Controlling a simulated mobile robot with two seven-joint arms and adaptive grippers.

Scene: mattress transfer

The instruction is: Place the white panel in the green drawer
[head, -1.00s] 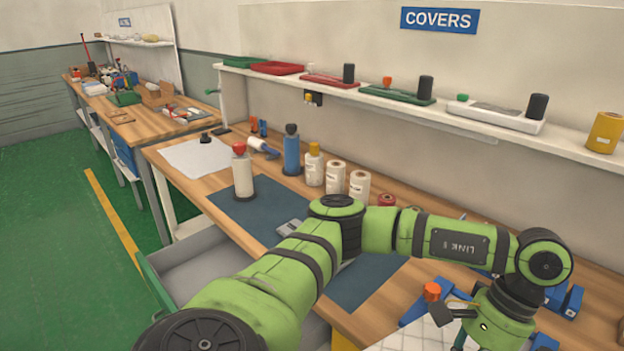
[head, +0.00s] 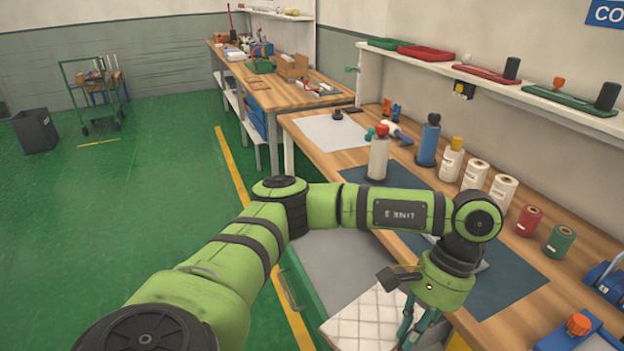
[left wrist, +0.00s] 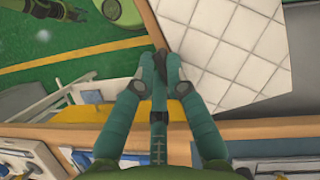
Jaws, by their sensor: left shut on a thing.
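The white panel (head: 358,318), with a tiled grid pattern, shows at the lower middle of the head view. In the left wrist view it (left wrist: 238,40) fills the upper right. My left gripper (head: 408,330) is shut on the panel's near edge; its fingertips (left wrist: 163,70) meet there in the wrist view. The green drawer (head: 303,293) stands open below the bench, with a grey inside and a handle on its front. The panel overlaps its near part in the picture; the height between them is unclear. A dark, gripper-like part at the wrist view's top left may be my right gripper, cut off.
The workbench (head: 527,265) carries a dark blue mat, bottles (head: 378,158), white rolls (head: 474,174) and blue tools (head: 580,335). A shelf (head: 480,80) with trays runs above. Green floor (head: 120,220) lies free on the left.

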